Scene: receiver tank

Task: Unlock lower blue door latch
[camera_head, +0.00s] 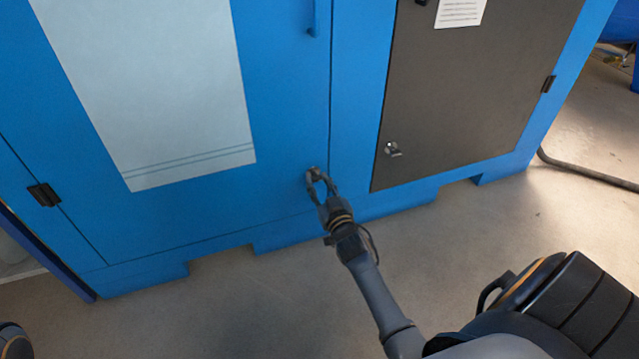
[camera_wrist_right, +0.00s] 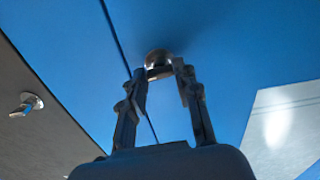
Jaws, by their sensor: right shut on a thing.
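The blue door (camera_head: 285,120) fills the left and middle of the head view, with a large pale panel on it. Its lower latch (camera_head: 314,170) is a small round metal knob near the door's lower right corner. The latch also shows at the top middle of the right wrist view (camera_wrist_right: 158,60). My right gripper (camera_head: 319,180) reaches up to the latch from below, its fingertips (camera_wrist_right: 160,73) on either side of it and shut on it. The fingers hide part of the latch, and I cannot tell its turn angle. My left gripper is not in view.
To the right is a dark grey door (camera_head: 460,90) with its own metal latch (camera_head: 393,149). A blue vertical handle (camera_head: 313,18) is above on the blue door. A black hinge (camera_head: 44,194) is at left. A dark hose (camera_head: 590,175) lies on the floor; the floor in front is clear.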

